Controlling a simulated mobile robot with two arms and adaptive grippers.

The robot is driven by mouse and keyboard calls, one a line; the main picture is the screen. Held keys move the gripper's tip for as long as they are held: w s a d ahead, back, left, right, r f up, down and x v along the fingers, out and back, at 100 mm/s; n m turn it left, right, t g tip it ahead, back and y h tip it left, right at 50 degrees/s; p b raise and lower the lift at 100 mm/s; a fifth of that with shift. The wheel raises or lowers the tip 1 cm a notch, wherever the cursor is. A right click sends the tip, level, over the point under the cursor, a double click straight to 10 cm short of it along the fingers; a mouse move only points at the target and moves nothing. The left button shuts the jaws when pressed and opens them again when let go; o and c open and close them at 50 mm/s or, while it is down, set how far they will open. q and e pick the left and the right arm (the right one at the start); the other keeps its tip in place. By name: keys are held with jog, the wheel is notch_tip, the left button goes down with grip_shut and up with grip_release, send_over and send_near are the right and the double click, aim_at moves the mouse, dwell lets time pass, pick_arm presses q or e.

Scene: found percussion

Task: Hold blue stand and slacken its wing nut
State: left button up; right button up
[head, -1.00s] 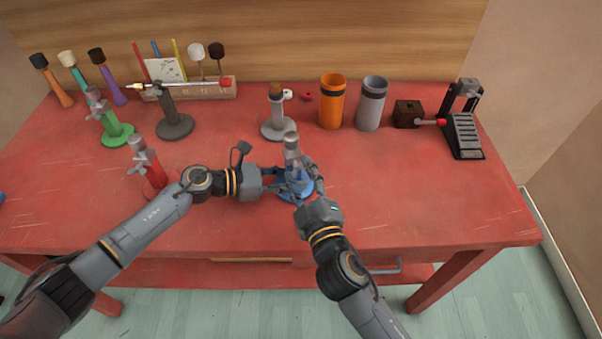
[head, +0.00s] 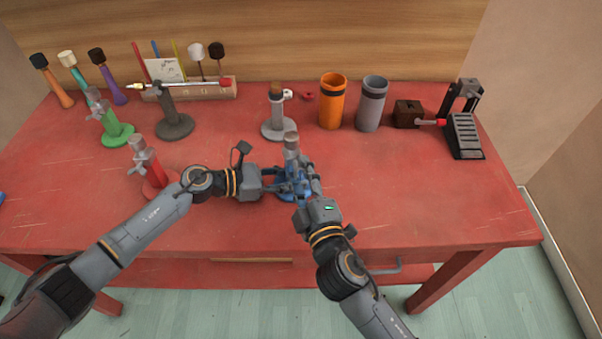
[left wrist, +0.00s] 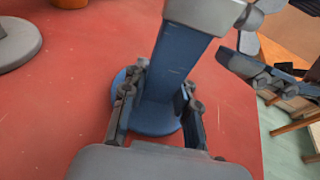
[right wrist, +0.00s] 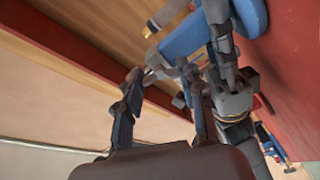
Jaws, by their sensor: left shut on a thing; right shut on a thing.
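The blue stand (head: 297,196) stands upright near the front middle of the table, its grey top (head: 291,142) showing above my grippers. My left gripper (head: 281,184) is shut on its blue post; in the left wrist view its fingers lie on both sides of the post (left wrist: 177,68), just above the round base (left wrist: 152,121). My right gripper (head: 309,176) comes in from the front right, higher on the stand. In the right wrist view its fingertips (right wrist: 160,73) close on a small part beside the blue post (right wrist: 186,36), apparently the wing nut, which is mostly hidden.
A red stand (head: 153,176) is close behind my left forearm, a green stand (head: 117,132) beyond it. A dark grey stand (head: 175,124), a light grey stand (head: 278,128), an orange cup (head: 332,105), a grey cup (head: 372,108) and a pedal (head: 465,137) stand farther back. The right front is clear.

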pick_arm(q)
jog(key=shift+r, duration=0.1)
pick_arm(e)
jog(key=o, duration=1.2)
jog(key=v, duration=1.2)
pick_arm(q)
jog(key=o, duration=0.9)
